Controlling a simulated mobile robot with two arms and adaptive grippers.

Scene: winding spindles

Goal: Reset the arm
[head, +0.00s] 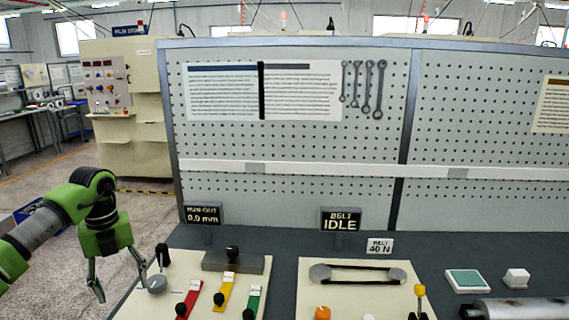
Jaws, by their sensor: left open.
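My left gripper (118,280) shows at the lower left, on a green and grey arm that comes in from the left edge. Its two thin fingers point down and stand apart, with nothing between them. It hangs beside the left end of the bench, close to a grey round knob (157,284) on a cream panel; whether it touches the panel I cannot tell. My right gripper is not in view.
The cream panel (262,264) carries red, yellow and green levers. A belt unit (358,274) stands right of it, below the "BELT IDLE" sign (341,219). A metal cylinder (520,308) lies at the lower right. A pegboard (290,140) rises behind. Open floor lies left.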

